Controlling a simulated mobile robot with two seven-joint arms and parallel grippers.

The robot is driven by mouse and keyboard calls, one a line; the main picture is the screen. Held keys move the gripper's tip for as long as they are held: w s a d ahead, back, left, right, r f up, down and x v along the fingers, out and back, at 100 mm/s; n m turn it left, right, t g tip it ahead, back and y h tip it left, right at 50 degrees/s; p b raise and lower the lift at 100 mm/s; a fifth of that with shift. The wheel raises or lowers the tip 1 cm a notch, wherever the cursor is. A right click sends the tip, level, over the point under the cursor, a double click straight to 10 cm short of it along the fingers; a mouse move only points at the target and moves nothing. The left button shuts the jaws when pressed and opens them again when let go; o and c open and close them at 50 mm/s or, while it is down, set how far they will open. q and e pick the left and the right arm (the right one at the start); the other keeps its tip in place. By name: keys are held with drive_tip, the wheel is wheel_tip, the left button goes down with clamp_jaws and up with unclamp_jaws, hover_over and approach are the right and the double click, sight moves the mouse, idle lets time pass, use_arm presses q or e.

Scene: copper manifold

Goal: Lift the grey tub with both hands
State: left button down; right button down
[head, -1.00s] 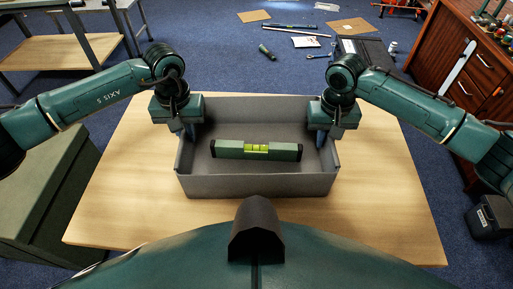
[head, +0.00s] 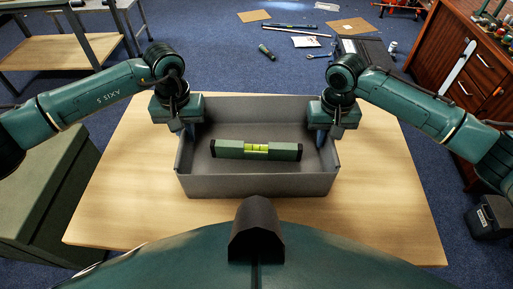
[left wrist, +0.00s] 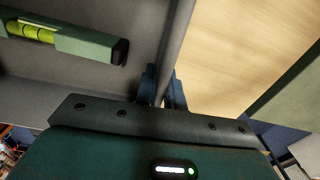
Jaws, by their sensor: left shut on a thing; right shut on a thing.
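The grey tub (head: 260,186) is an open box over the wooden table, with a green spirit level (head: 256,149) lying inside it. The level also shows in the left wrist view (left wrist: 88,44). My left gripper (head: 186,130) is shut on the tub's left wall; the left wrist view shows its blue fingers (left wrist: 163,88) on both sides of the wall (left wrist: 174,45). My right gripper (head: 323,136) is at the tub's right wall and shut on it, its fingertips partly hidden. I cannot tell whether the tub's base touches the table.
The wooden table (head: 400,225) has bare room around the tub. A green box (head: 45,190) stands at the left and a wooden cabinet (head: 470,70) at the right. Tools and cardboard pieces lie on the blue floor beyond.

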use_arm(q)
drive_tip(key=shift+r, duration=0.2)
use_arm(e)
drive_tip(key=shift+r, duration=0.2)
